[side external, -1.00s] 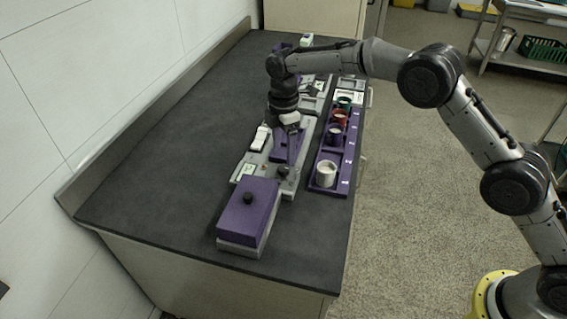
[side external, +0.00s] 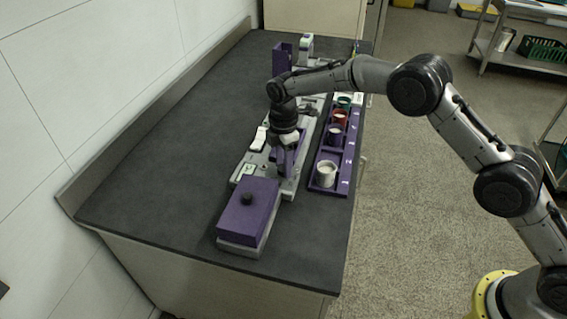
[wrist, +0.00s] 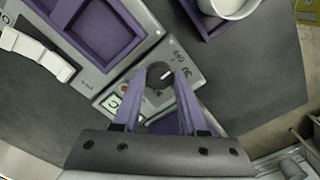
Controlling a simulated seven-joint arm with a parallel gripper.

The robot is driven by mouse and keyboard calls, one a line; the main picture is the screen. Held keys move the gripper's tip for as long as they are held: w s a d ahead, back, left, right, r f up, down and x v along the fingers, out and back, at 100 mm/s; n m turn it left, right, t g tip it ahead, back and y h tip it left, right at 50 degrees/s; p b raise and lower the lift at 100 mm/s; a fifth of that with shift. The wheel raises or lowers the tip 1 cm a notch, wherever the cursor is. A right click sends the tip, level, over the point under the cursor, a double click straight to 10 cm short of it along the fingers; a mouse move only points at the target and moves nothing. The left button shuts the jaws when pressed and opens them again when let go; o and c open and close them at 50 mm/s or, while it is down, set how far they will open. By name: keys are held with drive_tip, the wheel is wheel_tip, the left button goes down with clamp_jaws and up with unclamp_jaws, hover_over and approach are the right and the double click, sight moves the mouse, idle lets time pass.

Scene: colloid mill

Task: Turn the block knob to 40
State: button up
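The dark round block knob (wrist: 158,75) sits on a light grey panel with small printed marks beside it in the wrist view. A short white line on the knob points right; I cannot read the scale exactly. My gripper (wrist: 162,72) has two purple fingers, one either side of the knob, spread apart. I see no clear grip on the knob. In the side view my gripper (side external: 283,170) points down over the near end of the grey mill base (side external: 290,188), hiding the knob.
A purple box with a black knob (side external: 248,212) stands close in front of the base. To the right, a purple tray (side external: 340,187) holds a white cup (side external: 326,173) and several coloured cups. A small display (wrist: 113,103) sits beside the knob. The left counter is clear.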

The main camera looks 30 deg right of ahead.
clamp_jaws()
drive_tip(key=shift+r+m, duration=0.1)
drive_tip(key=shift+m, duration=0.3)
drive_tip(key=m, duration=0.2)
drive_tip(key=shift+m, duration=0.4)
drive_tip(key=m, duration=0.3)
drive_tip(key=shift+m, duration=0.4)
drive_tip(key=m, duration=1)
drive_tip(key=shift+m, duration=0.3)
